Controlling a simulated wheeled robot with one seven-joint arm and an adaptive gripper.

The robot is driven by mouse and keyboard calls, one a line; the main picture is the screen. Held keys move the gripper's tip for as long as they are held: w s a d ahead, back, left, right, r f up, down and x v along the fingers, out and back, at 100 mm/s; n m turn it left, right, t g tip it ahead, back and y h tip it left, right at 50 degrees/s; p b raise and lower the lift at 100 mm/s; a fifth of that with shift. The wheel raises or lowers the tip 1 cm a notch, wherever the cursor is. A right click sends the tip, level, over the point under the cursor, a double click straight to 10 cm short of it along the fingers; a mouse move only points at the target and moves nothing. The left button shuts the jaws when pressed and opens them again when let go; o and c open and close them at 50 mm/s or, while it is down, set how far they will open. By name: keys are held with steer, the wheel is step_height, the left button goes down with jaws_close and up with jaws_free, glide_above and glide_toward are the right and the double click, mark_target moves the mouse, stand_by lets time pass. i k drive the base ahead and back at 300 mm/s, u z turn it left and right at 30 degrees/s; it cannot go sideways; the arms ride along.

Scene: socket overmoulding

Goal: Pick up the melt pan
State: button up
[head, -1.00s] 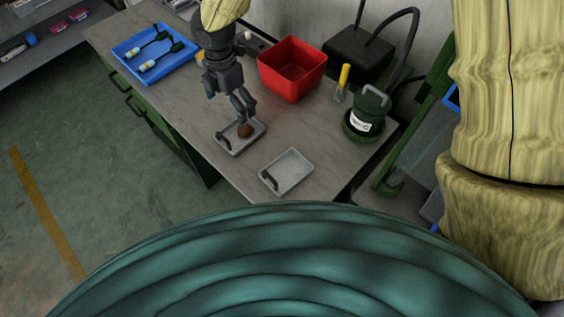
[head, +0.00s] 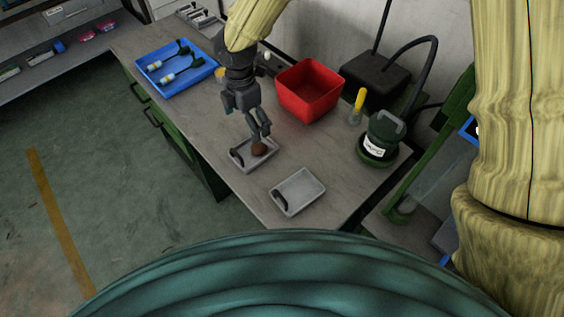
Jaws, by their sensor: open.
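I cannot tell from looks alone which one is the melt pan. My gripper (head: 261,135) points down over the left pan, its fingers just above the brown lump. It is open and holds nothing. Whether the fingertips touch the lump is too small to tell.
On the bench (head: 225,125), a red bin (head: 309,92) stands behind the pans. A blue tray (head: 180,88) with bottles is at the far left. A green pot (head: 380,139), a yellow-handled tool (head: 359,101) and a black box (head: 375,78) stand at right. The bench's front edge is close to the pans.

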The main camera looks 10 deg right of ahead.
mark_target(298, 192)
steer(key=z, duration=0.95)
steer(key=k, duration=1.5)
steer(key=u, duration=0.3)
steer(key=i, duration=1)
